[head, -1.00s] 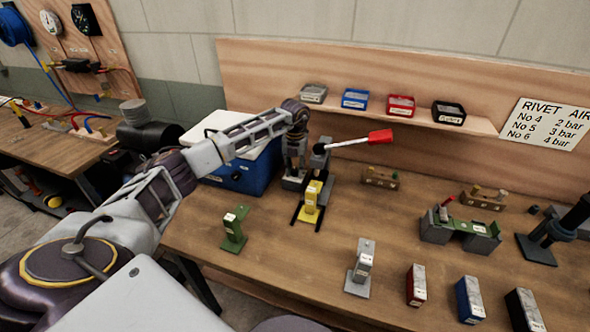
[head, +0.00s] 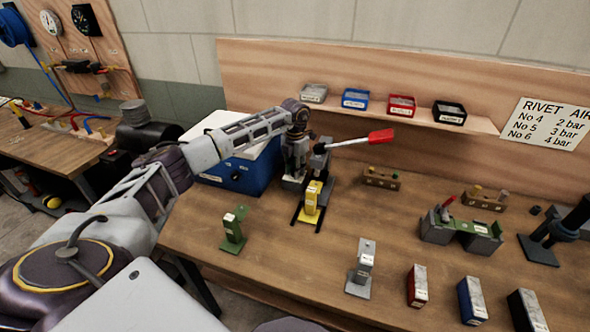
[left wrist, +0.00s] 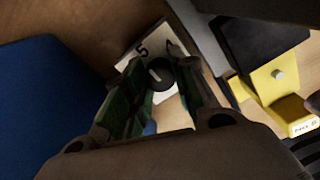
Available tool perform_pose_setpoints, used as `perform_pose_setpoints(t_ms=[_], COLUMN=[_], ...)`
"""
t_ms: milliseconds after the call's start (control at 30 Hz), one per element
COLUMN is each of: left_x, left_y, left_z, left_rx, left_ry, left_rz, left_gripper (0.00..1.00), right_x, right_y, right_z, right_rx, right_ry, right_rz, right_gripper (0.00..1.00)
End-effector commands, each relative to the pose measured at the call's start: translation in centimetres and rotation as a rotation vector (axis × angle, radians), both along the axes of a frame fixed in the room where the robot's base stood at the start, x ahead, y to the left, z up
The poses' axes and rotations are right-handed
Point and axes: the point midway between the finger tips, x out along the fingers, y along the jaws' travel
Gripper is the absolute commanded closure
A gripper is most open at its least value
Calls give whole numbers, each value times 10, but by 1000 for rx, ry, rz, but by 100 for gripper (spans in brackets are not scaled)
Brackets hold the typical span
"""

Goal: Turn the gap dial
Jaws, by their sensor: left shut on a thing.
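The gap dial (left wrist: 160,74) is a dark round knob with a light pointer mark, on a white plate (left wrist: 140,46) with a "5" printed on it, in the left wrist view. My left gripper (left wrist: 161,88) has its two green-lined fingers on either side of the dial and is shut on it. In the head view my left gripper (head: 297,165) points down beside the grey lever tool (head: 318,160) with a red handle. The dial is hidden there behind the gripper. My right gripper is in neither view.
A blue cooler (head: 245,172) stands close on the left of the gripper. A yellow block (head: 312,197) is just in front of the tool, and a green stand (head: 233,230) is nearer. Bins line the back shelf (head: 400,116). Bare bench (head: 300,260) lies in front.

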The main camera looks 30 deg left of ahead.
Motion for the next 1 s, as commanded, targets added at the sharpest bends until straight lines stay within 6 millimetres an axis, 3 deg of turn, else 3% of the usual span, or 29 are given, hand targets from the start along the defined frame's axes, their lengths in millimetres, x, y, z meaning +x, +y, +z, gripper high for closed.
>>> perform_pose_setpoints(t_ms=[300,333,500,1000], left_x=[1,1,1,1], left_y=[0,0,0,0], left_z=[2,2,1,8], left_rx=[0,0,1,1], left_ry=[-4,-4,-3,-2], left_rz=[0,1,1,0], left_gripper=[97,70,50,50], right_x=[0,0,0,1], right_y=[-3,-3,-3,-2], right_z=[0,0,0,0], right_rx=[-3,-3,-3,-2], right_ry=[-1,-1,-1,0], right_rz=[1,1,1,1], right_gripper=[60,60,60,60])
